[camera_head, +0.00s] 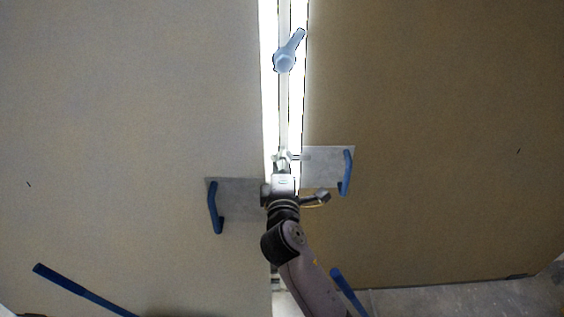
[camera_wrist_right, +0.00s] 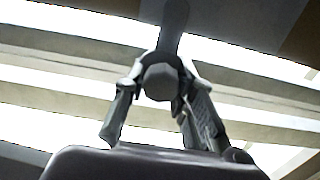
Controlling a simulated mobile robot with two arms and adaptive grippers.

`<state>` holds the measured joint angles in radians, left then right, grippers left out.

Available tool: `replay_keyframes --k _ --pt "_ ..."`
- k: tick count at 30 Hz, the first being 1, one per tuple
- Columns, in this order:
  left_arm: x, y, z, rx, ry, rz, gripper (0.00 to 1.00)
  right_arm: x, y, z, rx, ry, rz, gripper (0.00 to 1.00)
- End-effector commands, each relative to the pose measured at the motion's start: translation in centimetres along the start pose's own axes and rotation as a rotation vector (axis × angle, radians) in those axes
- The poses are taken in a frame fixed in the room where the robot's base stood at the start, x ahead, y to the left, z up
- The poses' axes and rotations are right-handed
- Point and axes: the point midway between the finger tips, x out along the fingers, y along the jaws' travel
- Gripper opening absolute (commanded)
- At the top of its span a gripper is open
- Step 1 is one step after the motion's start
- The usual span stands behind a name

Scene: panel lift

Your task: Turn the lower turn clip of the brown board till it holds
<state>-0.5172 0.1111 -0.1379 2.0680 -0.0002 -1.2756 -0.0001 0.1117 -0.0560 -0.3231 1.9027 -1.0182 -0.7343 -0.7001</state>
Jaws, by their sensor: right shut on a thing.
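The brown board (camera_head: 440,130) fills the right of the head view. My right gripper (camera_head: 283,160) is at the bright gap along its left edge, near the bottom. In the right wrist view, its two fingers close on the hub of the lower turn clip (camera_wrist_right: 161,82). The clip's grey lever (camera_wrist_right: 173,25) points up, across to a dark surface at the top of that view. Whether it presses on the board cannot be told. In the head view the gripper mostly hides this clip. The pale blue upper turn clip (camera_head: 285,60) is higher up, its lever tilted up-right. My left gripper is out of view.
A paler board (camera_head: 130,120) stands left of the gap. Grey plates with blue handles sit on both boards, one left (camera_head: 215,208) and one right (camera_head: 347,172) of my gripper. More blue bars (camera_head: 85,290) show low down. Grey floor (camera_head: 450,300) shows at lower right.

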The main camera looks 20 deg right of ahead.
Motion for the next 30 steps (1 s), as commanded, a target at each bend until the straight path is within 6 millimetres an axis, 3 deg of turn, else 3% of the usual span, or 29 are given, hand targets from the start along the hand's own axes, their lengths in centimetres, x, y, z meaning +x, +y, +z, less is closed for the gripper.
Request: replay_keyframes --k 8,9,12,23,30 --pt "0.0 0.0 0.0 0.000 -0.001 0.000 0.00 -0.1 -0.2 0.0 0.002 0.000 -0.006 0.00" --pt "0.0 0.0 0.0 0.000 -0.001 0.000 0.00 -0.1 -0.2 0.0 0.002 -0.001 -0.006 0.26" --pt "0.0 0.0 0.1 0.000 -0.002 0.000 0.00 0.0 -0.2 0.0 0.001 0.000 -0.005 0.33" --pt "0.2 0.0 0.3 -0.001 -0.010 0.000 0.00 -0.3 -0.1 0.0 0.001 0.000 -0.002 0.34" --pt "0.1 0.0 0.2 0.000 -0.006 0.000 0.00 -4.1 -0.2 0.0 0.001 0.001 -0.006 0.34"
